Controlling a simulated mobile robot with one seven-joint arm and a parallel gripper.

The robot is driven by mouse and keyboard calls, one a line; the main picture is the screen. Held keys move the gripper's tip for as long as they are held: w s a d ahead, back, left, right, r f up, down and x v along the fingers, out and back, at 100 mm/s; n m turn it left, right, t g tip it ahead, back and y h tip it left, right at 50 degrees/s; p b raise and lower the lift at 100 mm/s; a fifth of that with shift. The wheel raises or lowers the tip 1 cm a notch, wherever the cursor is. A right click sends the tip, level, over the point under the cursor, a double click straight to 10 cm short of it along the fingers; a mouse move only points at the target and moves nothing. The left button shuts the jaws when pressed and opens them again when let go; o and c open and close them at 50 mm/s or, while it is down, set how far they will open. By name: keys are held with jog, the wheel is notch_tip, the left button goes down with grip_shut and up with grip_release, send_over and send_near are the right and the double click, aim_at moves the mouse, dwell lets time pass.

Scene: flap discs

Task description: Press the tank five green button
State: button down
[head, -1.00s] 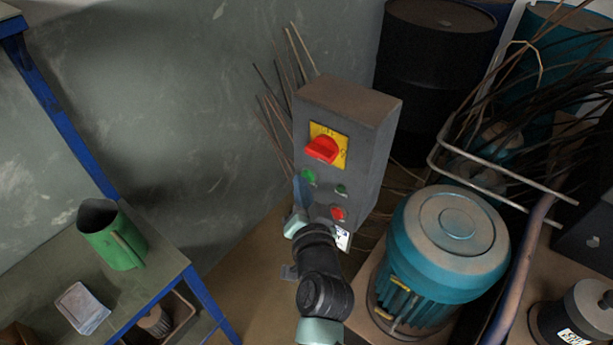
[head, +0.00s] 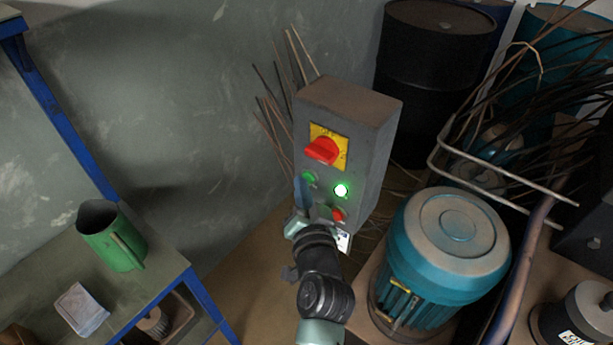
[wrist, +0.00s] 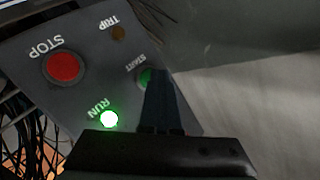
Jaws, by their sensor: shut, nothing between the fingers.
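A grey control box (head: 369,150) stands at the middle of the head view. It carries a red rotary switch (head: 322,150) on a yellow plate, a green button (head: 309,176), a lit green lamp (head: 341,190) and a red button (head: 338,214). In the wrist view the green button (wrist: 145,78) is labelled START, the glowing lamp (wrist: 109,119) RUN, and the red button (wrist: 62,67) STOP. My gripper (wrist: 158,80) is shut and empty, its tips at the START button and covering part of it. Contact looks likely, but depth is hard to judge. No tank number is readable.
A teal motor (head: 447,245) stands right of the box, with a metal rail (head: 500,178) and thin rods behind it. A black drum (head: 432,70) is at the back. A bench with a green jug (head: 112,238) is at left.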

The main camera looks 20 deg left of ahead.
jog(key=shift+s+a, duration=0.15)
jog(key=shift+s, duration=0.45)
jog(key=shift+s+a+p, duration=0.3)
jog(key=shift+s+p, duration=0.25)
jog(key=shift+s, duration=0.25)
jog(key=shift+s+a+p, duration=0.25)
jog(key=shift+s+p, duration=0.25)
jog(key=shift+s, duration=0.25)
jog(key=shift+s+a+p, duration=0.3)
jog(key=shift+s+p, duration=0.25)
jog(key=shift+s, duration=0.25)
jog(key=w+d+r+n+t+h+p, duration=0.1)
jog(key=w+d+r+t+p, duration=0.15)
jog(key=r, duration=1.35)
jog(key=w+d+r+n+t+p, duration=0.1)
jog(key=d+r+t, duration=0.3)
jog(key=r, duration=1.2)
jog(key=s+d+r+t+h, duration=0.2)
jog(key=s+d+r, duration=0.1)
jog(key=r, duration=0.6)
jog(key=s+d+r+t+h+p, duration=0.1)
jog(key=s+d+r+t+h, duration=0.1)
jog(key=s+r, duration=0.4)
jog(key=s+d+r+t+h+p, duration=0.1)
jog(key=s+d+r, duration=0.3)
jog(key=r, duration=0.8)
jog(key=shift+s+d+t+h, duration=0.15)
jog(key=shift+s+t+h, duration=0.2)
jog(key=shift+t+h, duration=0.2)
